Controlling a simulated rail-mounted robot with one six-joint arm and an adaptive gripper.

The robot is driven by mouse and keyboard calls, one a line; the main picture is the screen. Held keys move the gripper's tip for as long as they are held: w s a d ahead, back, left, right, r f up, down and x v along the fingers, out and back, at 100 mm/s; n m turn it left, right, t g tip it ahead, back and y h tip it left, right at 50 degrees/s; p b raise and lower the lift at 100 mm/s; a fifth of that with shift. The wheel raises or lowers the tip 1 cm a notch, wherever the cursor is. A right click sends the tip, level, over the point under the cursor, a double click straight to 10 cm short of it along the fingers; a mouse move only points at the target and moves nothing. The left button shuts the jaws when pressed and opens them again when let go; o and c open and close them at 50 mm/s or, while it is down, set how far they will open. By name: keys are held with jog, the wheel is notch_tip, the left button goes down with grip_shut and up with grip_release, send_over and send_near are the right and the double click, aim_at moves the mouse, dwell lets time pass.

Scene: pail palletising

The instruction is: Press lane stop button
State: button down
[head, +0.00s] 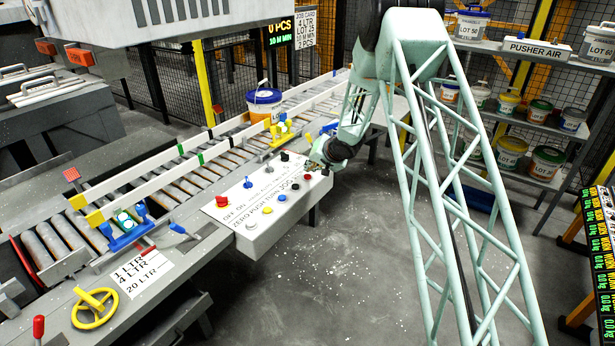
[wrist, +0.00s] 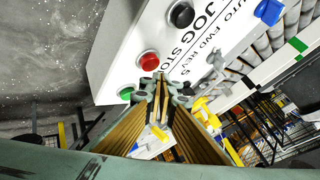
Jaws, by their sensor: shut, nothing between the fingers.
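The white control panel (head: 235,217) sits on the near side of the conveyor and carries several coloured buttons. In the wrist view the red button (wrist: 148,61) sits beside lettering that reads JOG STO, partly cut off. A black button (wrist: 181,15) and the green button (wrist: 126,93) flank it. My gripper (head: 313,165) is at the panel's right end, shut and empty. In the wrist view its fingertips (wrist: 163,84) appear close to the red button; I cannot tell whether they touch.
A grey switch lever (wrist: 215,65) stands near the fingertips. A blue-lidded pail (head: 264,106) stands on the roller conveyor (head: 185,172) behind the panel. A yellow handwheel (head: 95,308) is at the front left. Shelves of pails (head: 535,120) are at the right. Floor before the panel is clear.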

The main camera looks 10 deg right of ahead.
aim_at(309, 175)
jog(key=shift+f, duration=0.95)
dwell(1.9)
jog(key=shift+r+p, duration=0.1)
jog(key=shift+p, duration=0.3)
jog(key=shift+r+p, duration=0.75)
jog(key=shift+p, duration=0.15)
jog(key=shift+r+p, duration=0.25)
jog(key=shift+p, duration=0.05)
jog(key=shift+r+p, duration=2.35)
jog(key=shift+p, duration=0.3)
